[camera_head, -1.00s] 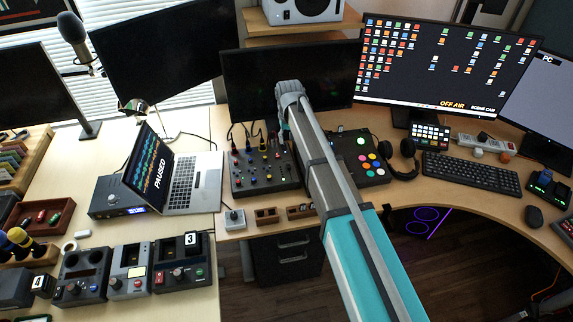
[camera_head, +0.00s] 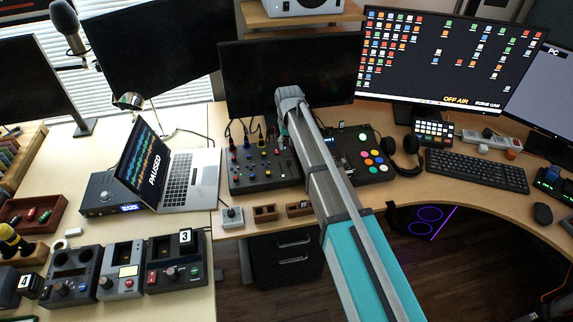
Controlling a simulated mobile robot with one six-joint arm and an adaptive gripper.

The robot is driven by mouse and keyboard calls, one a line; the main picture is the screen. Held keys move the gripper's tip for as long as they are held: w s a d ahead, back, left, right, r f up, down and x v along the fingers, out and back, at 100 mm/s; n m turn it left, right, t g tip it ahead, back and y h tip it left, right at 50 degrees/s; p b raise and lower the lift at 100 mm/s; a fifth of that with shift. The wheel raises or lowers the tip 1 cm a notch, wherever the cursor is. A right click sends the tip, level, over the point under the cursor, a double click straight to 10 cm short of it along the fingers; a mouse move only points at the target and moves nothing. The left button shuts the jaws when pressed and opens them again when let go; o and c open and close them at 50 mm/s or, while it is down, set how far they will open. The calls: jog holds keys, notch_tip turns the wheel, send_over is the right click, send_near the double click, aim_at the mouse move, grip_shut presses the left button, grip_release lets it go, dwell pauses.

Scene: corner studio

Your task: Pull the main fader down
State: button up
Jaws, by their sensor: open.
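The audio mixer (camera_head: 262,180) is a dark panel with colored knobs and cables plugged in along its back edge. It lies on the desk just left of my arm. Small green lights show near its right side. The main fader is too small to make out, and my arm covers the area beside the mixer's right edge. My arm rises from the bottom of the view to a rounded grey joint in front of the middle monitor. My gripper and its fingers do not show; they seem hidden behind the arm.
A panel with colored buttons (camera_head: 373,158) and headphones (camera_head: 406,158) lie right of my arm. A laptop (camera_head: 176,180) stands left of the mixer. A small joystick box (camera_head: 232,217) and wooden trays (camera_head: 265,213) sit along the desk's front edge. The dark monitor (camera_head: 250,85) stands behind.

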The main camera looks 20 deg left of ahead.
aim_at(288, 162)
jog(key=shift+f+b, duration=4)
jog(key=shift+f, duration=0.25)
grip_shut()
